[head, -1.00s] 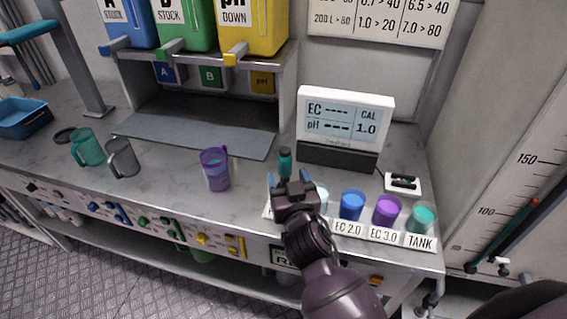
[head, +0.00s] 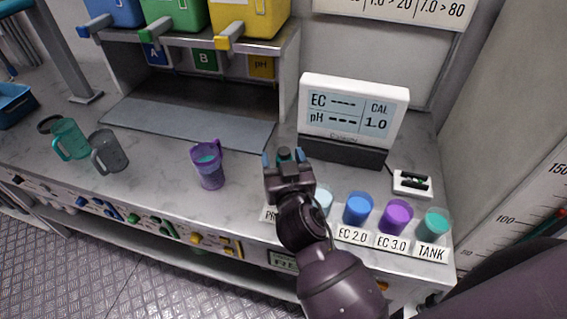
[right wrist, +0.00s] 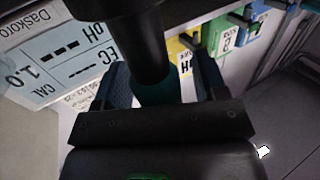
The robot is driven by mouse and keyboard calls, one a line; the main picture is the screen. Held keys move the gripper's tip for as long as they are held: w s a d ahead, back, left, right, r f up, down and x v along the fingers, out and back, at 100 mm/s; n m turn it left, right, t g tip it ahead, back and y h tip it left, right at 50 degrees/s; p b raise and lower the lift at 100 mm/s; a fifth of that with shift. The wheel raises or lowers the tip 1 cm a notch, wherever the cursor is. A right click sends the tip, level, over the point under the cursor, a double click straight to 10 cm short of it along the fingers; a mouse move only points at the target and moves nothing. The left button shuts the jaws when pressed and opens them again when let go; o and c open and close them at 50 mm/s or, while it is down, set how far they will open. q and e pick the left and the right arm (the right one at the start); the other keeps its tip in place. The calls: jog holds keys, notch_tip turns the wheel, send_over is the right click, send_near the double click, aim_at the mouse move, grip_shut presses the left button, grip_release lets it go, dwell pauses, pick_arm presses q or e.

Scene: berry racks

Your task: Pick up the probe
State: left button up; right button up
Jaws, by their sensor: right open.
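The probe, with a teal body, stands upright at the left end of the cup row; only its top (head: 284,155) shows in the head view, past my gripper. My right gripper (head: 285,160) is open around it. In the right wrist view the probe's teal part (right wrist: 156,93) and a thick black part lie between the two dark blue fingers (right wrist: 163,85). I see a gap beside the right finger; contact on the left is unclear. The probe's lower part and its holder are mostly hidden by my gripper. My left gripper is not in view.
The meter (head: 352,112) stands just behind. A purple jug (head: 207,168) stands left, with clear bench between.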

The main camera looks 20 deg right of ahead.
jog(key=shift+s+r, duration=0.1)
jog(key=c, duration=1)
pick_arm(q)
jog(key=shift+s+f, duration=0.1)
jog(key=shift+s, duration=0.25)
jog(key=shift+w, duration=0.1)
pick_arm(e)
jog(key=shift+r, duration=0.1)
